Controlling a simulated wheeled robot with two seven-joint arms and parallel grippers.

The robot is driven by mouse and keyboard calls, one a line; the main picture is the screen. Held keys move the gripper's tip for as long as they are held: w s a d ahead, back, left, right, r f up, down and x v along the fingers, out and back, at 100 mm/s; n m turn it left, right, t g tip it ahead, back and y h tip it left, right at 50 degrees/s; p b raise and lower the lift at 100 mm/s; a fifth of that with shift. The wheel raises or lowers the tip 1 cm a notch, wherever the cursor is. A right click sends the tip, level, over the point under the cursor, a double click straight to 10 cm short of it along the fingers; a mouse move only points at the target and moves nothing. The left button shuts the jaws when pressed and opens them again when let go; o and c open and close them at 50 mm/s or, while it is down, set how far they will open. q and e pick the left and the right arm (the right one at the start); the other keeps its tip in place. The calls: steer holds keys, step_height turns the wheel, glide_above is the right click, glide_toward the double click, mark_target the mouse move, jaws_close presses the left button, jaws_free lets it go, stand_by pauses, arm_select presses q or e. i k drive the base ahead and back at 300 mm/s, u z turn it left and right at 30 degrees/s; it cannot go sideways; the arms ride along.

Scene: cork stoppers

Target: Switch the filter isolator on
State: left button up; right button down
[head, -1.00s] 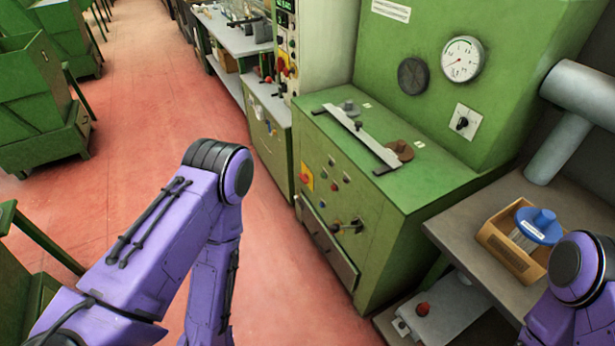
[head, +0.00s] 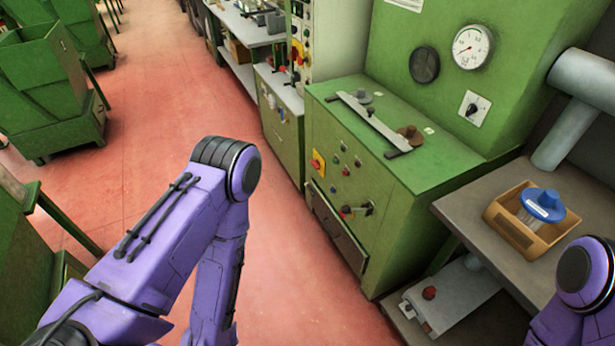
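No label in the head view is readable as the filter isolator. A black rotary knob on a white plate (head: 474,108) is on the green upright panel, below a round white gauge (head: 472,47). A red handle on a yellow plate (head: 317,163) is on the front of the green cabinet (head: 375,215), left of several small buttons. The exact positions of both switches are too small to tell. My purple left arm reaches in from the bottom left and my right arm shows at the bottom right. Both grippers are out of view, and neither visible arm part touches a switch.
A metal bar (head: 372,122) lies on the cabinet top. A grey bench (head: 470,205) at right holds a wooden box (head: 515,232) with a blue-lidded item. A white box with a red button (head: 450,300) sits below. Green bins (head: 50,90) stand left; the red floor (head: 180,90) between is open.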

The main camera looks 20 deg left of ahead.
mark_target(316, 164)
steer(key=k, duration=0.85)
steer(key=u, duration=0.7)
steer(key=i, duration=1.85)
steer(key=z, duration=0.8)
